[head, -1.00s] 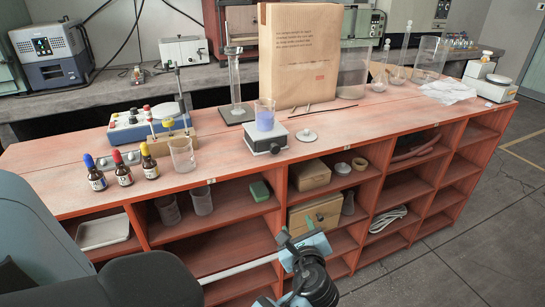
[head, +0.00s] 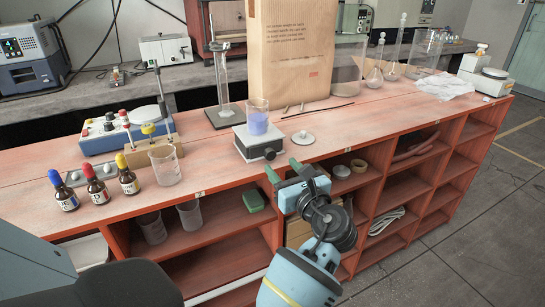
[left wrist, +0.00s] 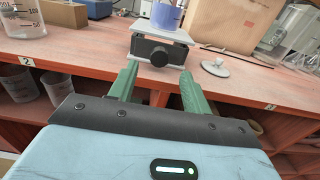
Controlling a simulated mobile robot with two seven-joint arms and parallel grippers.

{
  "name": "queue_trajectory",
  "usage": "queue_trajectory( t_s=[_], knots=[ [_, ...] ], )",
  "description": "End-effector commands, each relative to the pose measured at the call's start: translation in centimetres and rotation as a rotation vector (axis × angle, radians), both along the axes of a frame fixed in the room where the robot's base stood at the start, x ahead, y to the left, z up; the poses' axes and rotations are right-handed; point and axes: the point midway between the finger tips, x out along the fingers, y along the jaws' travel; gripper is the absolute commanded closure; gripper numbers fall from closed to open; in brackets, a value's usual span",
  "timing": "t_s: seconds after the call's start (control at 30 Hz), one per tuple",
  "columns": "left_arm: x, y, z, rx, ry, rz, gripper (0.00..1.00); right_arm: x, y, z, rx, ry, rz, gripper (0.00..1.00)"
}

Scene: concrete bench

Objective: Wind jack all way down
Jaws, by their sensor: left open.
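The jack (head: 258,143) is a small white-and-dark lab jack on the red bench top near its front edge, with a round black knob (left wrist: 160,57) facing me. A beaker of blue liquid (head: 257,120) stands on its top plate. The jack also shows in the left wrist view (left wrist: 142,44), with a dark gap visible between its plates. My left gripper (head: 284,170) is open and empty, in front of the bench edge and a little short of the knob. In the left wrist view its green fingers (left wrist: 160,84) are apart, with the knob beyond and between them. My right gripper is not seen.
A flat round lid (head: 303,137) lies right of the jack. A tall paper bag (head: 292,55) and a glass cylinder on a dark base (head: 222,80) stand behind. An empty beaker (head: 165,166) and several dropper bottles (head: 97,185) stand left. Open shelves lie below.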

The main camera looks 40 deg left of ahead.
Motion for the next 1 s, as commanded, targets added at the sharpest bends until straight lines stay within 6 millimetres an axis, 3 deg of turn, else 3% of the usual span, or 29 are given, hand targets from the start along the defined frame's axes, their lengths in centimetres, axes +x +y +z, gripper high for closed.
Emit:
queue_trajectory(
  t_s=[0.33, 0.77, 1.0],
  knots=[
    [1.8, 4.6, 0.0, 0.002, -0.001, 0.001, 0.51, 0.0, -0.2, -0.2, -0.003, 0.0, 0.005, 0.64],
    [2.2, 5.6, 0.0, -0.001, 0.0, 0.001, 0.51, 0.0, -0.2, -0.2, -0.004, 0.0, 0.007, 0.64],
    [2.2, 5.5, 0.0, 0.0, -0.001, 0.001, 0.82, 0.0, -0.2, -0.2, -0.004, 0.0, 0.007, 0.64]
  ],
)
